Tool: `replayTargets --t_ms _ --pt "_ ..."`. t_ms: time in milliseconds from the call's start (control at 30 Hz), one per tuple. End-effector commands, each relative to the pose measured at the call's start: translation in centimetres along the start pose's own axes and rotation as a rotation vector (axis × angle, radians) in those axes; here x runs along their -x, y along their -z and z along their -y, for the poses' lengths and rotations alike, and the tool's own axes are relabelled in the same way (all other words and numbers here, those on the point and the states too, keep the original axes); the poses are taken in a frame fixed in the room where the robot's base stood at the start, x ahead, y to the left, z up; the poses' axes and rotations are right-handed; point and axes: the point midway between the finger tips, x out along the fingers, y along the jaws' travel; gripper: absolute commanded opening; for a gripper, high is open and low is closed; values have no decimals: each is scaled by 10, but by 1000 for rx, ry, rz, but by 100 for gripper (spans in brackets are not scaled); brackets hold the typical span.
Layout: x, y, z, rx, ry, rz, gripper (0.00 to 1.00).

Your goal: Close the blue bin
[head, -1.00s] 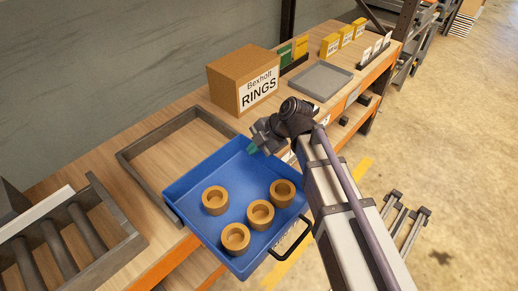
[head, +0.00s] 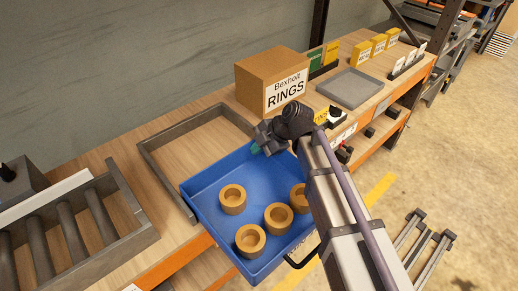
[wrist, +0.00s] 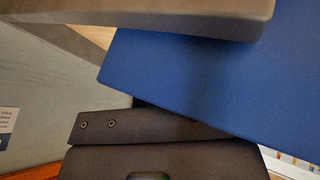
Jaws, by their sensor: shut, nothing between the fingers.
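The blue bin (head: 250,172) is an open tray holding several tan rings (head: 232,198). It sits next to a grey frame on the bench and juts out past the bench's front edge. Its black handle (head: 303,259) is on the near right side, partly hidden by my arm. My gripper (head: 258,148) is shut and empty, its green-tipped end at the bin's far rim; I cannot tell whether it touches. In the wrist view, the blue bin wall (wrist: 220,75) fills the upper right, close to the dark gripper (wrist: 150,160).
An empty grey frame (head: 150,165) lies behind the bin. A cardboard box marked RINGS (head: 272,85) and a grey tray (head: 350,88) stand farther back. A roller rack (head: 95,215) is at the left. Open floor (head: 440,180) lies to the right.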

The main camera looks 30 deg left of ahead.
Motion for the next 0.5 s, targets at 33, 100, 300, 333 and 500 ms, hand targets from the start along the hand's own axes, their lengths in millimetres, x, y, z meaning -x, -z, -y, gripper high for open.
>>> replayTargets --t_ms 33,100,300,333,500 --pt "-2 0 -4 0 0 0 0" --pt "-5 0 -10 1 0 0 0" --pt "-22 -1 -42 2 0 -1 0" --pt "-25 -1 -48 2 0 -1 0" --pt "-46 -1 -88 3 1 0 0"
